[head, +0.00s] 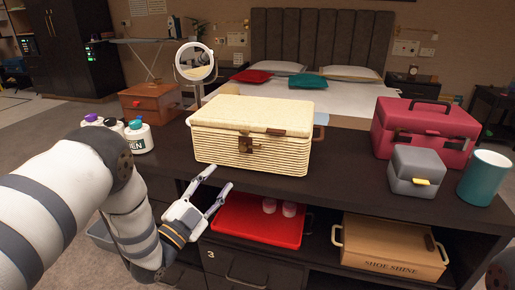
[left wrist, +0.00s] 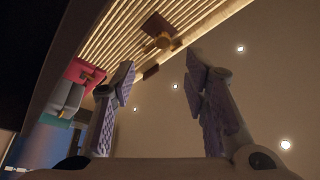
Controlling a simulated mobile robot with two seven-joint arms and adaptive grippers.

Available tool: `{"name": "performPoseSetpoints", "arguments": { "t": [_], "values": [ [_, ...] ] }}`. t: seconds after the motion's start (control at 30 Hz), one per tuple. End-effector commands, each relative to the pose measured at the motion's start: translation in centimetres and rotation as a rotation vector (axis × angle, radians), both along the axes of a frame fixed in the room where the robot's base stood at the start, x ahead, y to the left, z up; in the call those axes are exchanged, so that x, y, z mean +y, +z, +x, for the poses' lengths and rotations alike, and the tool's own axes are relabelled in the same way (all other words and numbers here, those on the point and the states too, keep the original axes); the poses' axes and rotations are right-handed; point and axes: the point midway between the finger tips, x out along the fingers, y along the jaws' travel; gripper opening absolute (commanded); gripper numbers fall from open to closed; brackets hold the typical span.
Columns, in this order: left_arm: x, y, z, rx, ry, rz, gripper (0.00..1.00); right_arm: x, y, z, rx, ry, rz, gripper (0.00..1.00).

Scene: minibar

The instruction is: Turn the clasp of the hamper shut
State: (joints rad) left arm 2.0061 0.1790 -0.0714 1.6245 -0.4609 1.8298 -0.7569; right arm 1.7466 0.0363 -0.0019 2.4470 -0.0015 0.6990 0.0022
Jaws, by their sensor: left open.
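The hamper (head: 215,148) is a cream woven box with its lid down, standing on the dark counter. Its clasp (head: 250,145), a brown plate with a small brass piece, is on the front face. In the left wrist view the clasp (left wrist: 160,38) shows above and between the fingers, apart from them. Whether the clasp is turned shut I cannot tell. My left gripper (head: 222,184) is open and empty, in front of and below the hamper's front left. Its fingers also show spread in the left wrist view (left wrist: 165,100). My right gripper is not in view.
A pink case (head: 400,137), a grey box (head: 405,165) and a teal cup (head: 484,177) stand right of the hamper. A round mirror (head: 194,62) and wooden box (head: 150,99) are behind left. A red tray (head: 255,222) and shoe shine box (head: 388,246) sit below the counter.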

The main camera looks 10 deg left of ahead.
Motion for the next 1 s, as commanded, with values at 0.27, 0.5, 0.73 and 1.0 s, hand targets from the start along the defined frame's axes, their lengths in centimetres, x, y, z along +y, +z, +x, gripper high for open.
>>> {"name": "performPoseSetpoints", "arguments": {
  "t": [0.27, 0.5, 0.73, 1.0],
  "values": [
    [-1.6, 1.5, 5.2, -0.007, -0.002, 0.001, 0.41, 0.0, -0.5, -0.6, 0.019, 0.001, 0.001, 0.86],
    [-3.0, 2.7, 9.8, -0.003, 0.0, -0.001, 0.41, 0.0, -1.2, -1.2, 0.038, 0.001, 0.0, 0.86],
    [-3.4, 3.3, 11.1, -0.001, 0.001, -0.002, 0.41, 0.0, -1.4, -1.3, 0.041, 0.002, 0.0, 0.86],
    [-3.4, 3.3, 11.0, -0.002, 0.0, -0.002, 0.16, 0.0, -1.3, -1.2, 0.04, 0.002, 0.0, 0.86]
  ]
}}
